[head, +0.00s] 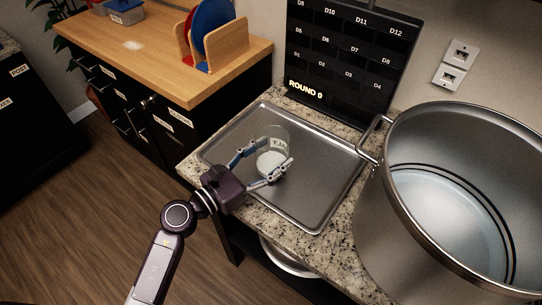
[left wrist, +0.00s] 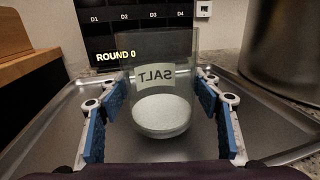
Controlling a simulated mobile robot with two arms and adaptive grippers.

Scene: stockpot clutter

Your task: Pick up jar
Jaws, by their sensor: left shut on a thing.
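A clear glass jar (head: 271,158) with a label and white contents is over the metal tray (head: 326,190) in the head view. In the left wrist view the jar (left wrist: 160,95) is upright, its SALT label reads mirrored, and white salt fills its lower part. My left gripper (head: 268,160) has its fingers on both sides of the jar and is shut on it. In the left wrist view the blue finger pads (left wrist: 160,122) flank the jar. I cannot tell whether the jar's base touches the tray. My right gripper is not in view.
A large steel stockpot (head: 375,230) stands close on the right, its handle near the tray edge. A black board (head: 349,60) marked ROUND 0 stands behind the tray. A wooden counter (head: 125,62) at the left holds a plate rack (head: 232,43) and a container (head: 125,12).

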